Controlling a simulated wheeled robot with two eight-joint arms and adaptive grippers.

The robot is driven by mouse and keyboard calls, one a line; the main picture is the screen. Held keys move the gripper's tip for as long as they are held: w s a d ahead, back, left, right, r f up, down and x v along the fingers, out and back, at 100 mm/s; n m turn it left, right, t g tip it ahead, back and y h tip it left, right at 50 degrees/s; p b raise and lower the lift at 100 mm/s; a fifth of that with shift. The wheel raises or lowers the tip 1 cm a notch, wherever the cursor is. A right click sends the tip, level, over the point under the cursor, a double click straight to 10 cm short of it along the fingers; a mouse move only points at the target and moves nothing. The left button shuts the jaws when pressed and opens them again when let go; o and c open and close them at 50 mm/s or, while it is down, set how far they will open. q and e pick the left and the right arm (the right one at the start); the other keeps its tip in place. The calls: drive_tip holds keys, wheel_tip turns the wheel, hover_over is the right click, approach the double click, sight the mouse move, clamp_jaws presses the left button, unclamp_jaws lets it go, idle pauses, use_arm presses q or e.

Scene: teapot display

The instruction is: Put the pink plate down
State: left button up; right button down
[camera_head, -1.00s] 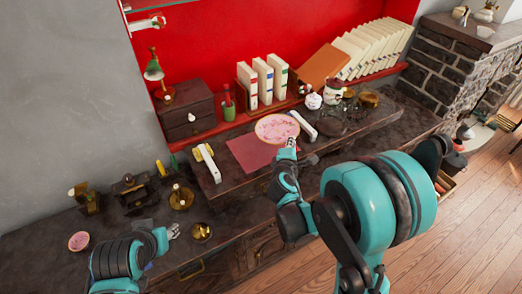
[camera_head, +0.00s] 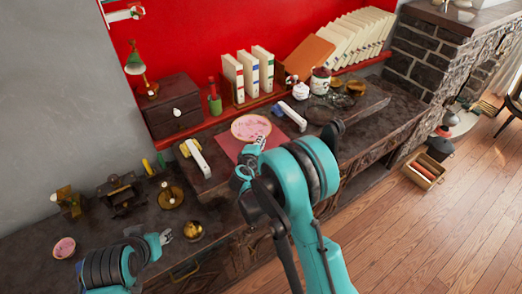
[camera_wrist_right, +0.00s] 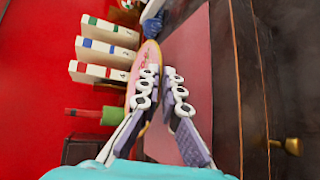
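The pink plate (camera_head: 251,127), with a pale rim, is over the back part of the flat pinkish-red mat (camera_head: 226,141). My right gripper (camera_head: 260,141) is shut on its near rim. In the right wrist view the plate (camera_wrist_right: 151,54) shows nearly edge-on beside the mat (camera_wrist_right: 193,50), and its rim runs between the fingers of my right gripper (camera_wrist_right: 160,85), which partly cover it. I cannot tell whether the plate touches the mat. My left gripper (camera_head: 165,238) is low at the left, near a brass pot (camera_head: 194,231); its fingers are too small to read.
Upright books (camera_head: 248,72) and a small drawer box (camera_head: 172,108) stand behind. Lidded jars (camera_head: 320,81) are at the right, and a small pink bowl (camera_head: 64,248) is at the far left.

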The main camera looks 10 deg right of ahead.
drive_tip(key=shift+f+b, duration=0.7)
drive_tip(key=shift+f, duration=1.15)
drive_tip(key=shift+f, duration=0.1)
drive_tip(key=c, duration=2)
unclamp_jaws()
